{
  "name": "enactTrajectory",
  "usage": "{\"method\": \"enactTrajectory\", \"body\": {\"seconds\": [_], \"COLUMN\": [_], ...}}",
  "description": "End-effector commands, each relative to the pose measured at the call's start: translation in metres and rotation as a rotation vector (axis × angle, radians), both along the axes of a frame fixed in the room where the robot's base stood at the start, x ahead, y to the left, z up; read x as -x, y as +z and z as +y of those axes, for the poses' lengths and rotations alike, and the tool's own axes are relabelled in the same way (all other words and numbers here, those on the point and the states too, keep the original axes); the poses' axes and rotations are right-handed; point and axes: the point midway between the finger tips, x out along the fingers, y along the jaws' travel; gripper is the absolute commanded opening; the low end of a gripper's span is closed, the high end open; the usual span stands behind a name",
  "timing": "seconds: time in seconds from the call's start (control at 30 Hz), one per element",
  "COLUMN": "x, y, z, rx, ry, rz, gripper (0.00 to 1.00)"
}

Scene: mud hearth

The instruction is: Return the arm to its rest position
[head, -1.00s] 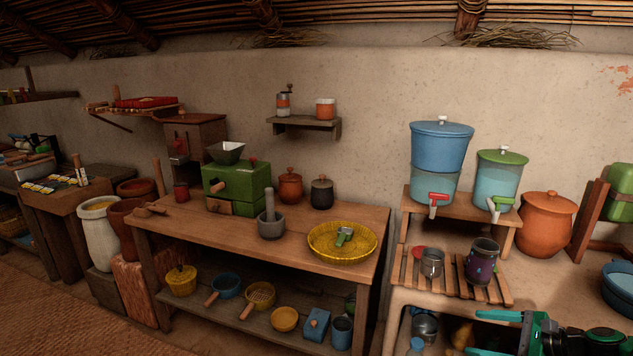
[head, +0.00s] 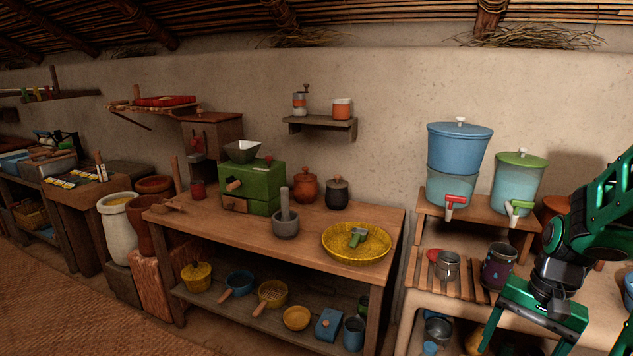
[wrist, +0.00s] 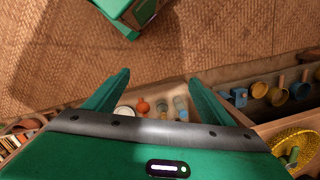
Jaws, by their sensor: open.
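My gripper (head: 530,343) is at the lower right of the head view, in front of the right-hand shelf stand. My green and black arm comes down to it from the right edge. Its fingers point downward, spread apart, and hold nothing. In the wrist view my gripper (wrist: 158,80) shows two green fingers wide apart, with the woven floor and low shelves beyond them.
A dark patterned mug (head: 499,266) and a metal cup (head: 447,265) stand on a slatted rack left of my gripper. Blue (head: 458,150) and green-lidded (head: 518,182) water dispensers stand above. The wooden table (head: 290,246) is further left. Woven floor (wrist: 230,45) is clear.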

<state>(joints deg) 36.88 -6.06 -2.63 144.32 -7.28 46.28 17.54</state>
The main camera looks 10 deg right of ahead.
Motion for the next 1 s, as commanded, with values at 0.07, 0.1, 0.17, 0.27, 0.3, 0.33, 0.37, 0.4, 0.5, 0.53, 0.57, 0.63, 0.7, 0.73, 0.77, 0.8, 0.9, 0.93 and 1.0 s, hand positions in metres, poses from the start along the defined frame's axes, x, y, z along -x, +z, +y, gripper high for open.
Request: {"method": "enactTrajectory", "body": {"seconds": [0.07,0.1,0.17,0.27,0.3,0.33,0.37,0.4,0.5,0.53,0.57,0.63,0.7,0.73,0.77,0.8,0.9,0.93,1.0], "x": [0.009,0.015,0.024,0.039,0.045,0.049,0.053,0.057,0.065,0.067,0.068,0.07,0.071,0.071,0.071,0.07,0.07,0.07,0.07], "y": [0.018,0.026,0.037,0.053,0.058,0.062,0.064,0.068,0.073,0.074,0.075,0.076,0.076,0.076,0.076,0.076,0.076,0.076,0.076], "z": [0.008,0.012,0.017,0.025,0.028,0.03,0.031,0.034,0.033,0.033,0.033,0.034,0.034,0.034,0.034,0.034,0.034,0.034,0.034], "rx": [0.04,0.055,0.075,0.097,0.102,0.105,0.107,0.108,0.11,0.11,0.109,0.109,0.109,0.109,0.108,0.108,0.108,0.108,0.108], "ry": [0.074,0.106,0.154,0.225,0.25,0.268,0.282,0.301,0.333,0.339,0.345,0.351,0.353,0.353,0.352,0.352,0.352,0.352,0.352], "rz": [-0.006,-0.007,-0.009,-0.017,-0.021,-0.024,-0.025,-0.028,-0.034,-0.035,-0.036,-0.037,-0.038,-0.037,-0.036,-0.036,-0.036,-0.036,-0.036], "gripper": [0.76,0.76,0.76,0.76,0.76,0.76,0.76,0.76,0.76,0.76,0.76,0.76,0.76,0.76,0.76,0.76,0.76,0.76,0.76]}}
